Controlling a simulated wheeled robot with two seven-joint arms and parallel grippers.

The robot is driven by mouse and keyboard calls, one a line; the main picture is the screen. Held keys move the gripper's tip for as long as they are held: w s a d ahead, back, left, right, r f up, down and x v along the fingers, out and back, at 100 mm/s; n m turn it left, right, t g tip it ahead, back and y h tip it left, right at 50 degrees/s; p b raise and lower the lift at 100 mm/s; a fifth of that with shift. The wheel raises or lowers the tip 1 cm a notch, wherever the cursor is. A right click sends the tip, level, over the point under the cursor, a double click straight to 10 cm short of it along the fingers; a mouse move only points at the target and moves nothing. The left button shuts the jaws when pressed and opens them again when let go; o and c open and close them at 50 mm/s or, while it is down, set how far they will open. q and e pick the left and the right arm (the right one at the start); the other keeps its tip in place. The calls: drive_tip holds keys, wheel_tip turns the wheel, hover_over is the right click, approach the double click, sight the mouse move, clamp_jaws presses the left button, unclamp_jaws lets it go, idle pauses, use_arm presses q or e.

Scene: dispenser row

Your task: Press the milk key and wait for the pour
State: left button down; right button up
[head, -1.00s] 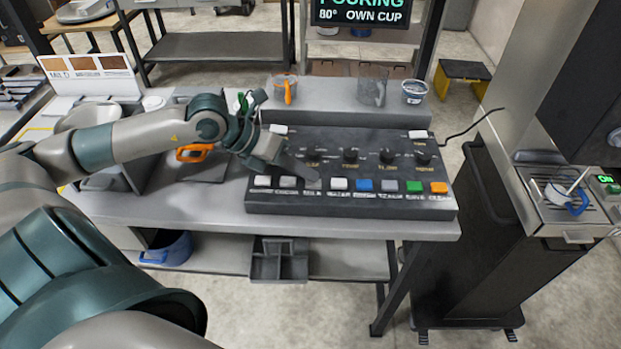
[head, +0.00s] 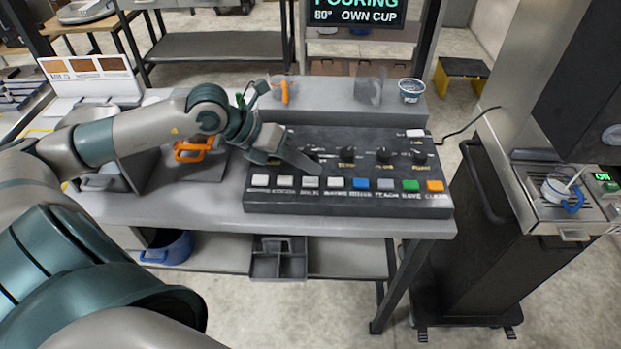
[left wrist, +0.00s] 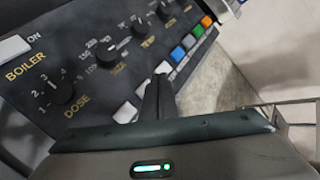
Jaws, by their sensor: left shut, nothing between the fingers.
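The dark control panel (head: 350,160) on the bench has a row of coloured keys along its front. The milk key (head: 311,182) is the third white key from the left, labelled MILK. My left gripper (head: 314,172) is shut and empty, its fingertips just behind and above the milk key. In the left wrist view, the shut fingers (left wrist: 158,98) partly cover the key row; I cannot tell exactly how far they are above it. A screen (head: 357,12) at the top reads POURING, 80° OWN CUP. My right gripper is not in view.
Knobs stand behind the keys, including a dose knob (left wrist: 56,92). The white water key (head: 336,183) and blue key (head: 360,183) are close on the right. A cup with a blue handle (head: 562,193) sits on the machine's tray at right. An orange-handled item (head: 195,150) is left of the panel.

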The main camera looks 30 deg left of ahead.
sight(307, 182)
use_arm(q)
drive_tip(key=shift+r+p, duration=0.8)
drive_tip(key=shift+r, duration=1.2)
